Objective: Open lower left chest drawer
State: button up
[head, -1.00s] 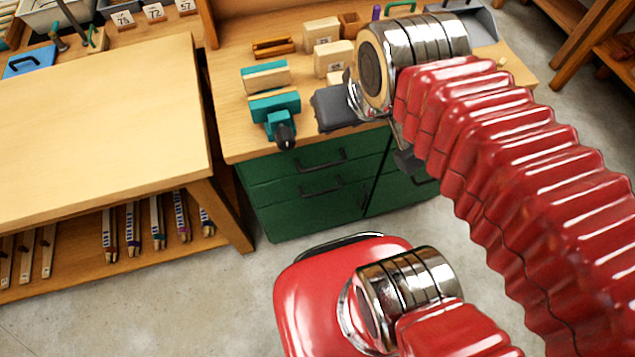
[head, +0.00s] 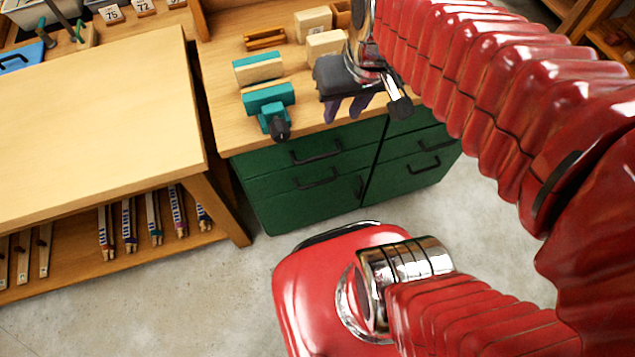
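The green chest (head: 300,212) stands under the wooden bench top. On its left side an upper drawer handle (head: 317,153) and a lower left drawer handle (head: 315,180) show as black bars. The lower left drawer (head: 285,187) looks closed, its front flush with the chest. My gripper (head: 346,108) hangs above and slightly right of these handles, near the bench's front edge. Its two purple-grey fingers point down and stand apart, with nothing visible between them. It appears apart from the handles. Its upper part is hidden by its dark housing.
A teal vise (head: 270,105) is on the bench's front edge, left of my gripper. A wooden table (head: 95,120) stands close at the left, with its leg beside the chest. More handles (head: 422,168) show on the chest's right side.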

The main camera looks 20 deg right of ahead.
jog(key=w+d+f+m+g+y, duration=0.25)
jog(key=d+f+y, duration=0.2)
jog(key=f, duration=0.65)
jog(key=w+d+f+m+g+y, duration=0.1)
jog(key=w+d+f+g+y, duration=0.3)
jog(key=f, duration=0.7)
jog(key=m+t+y, duration=0.2)
jog(key=t+y, duration=0.5)
jog(key=t, duration=0.3)
send_near(319, 182)
jog(key=v, duration=0.4)
jog(key=shift+w+a+f+m, duration=0.1)
jog(key=shift+a+f+m, duration=0.05)
jog(key=shift+f+m, duration=0.1)
jog(key=shift+a, duration=0.15)
jog(key=x, duration=1.3)
jog(key=shift+w+a+f, duration=0.1)
jog(key=shift+a+f, duration=0.05)
jog(key=shift+a, duration=0.1)
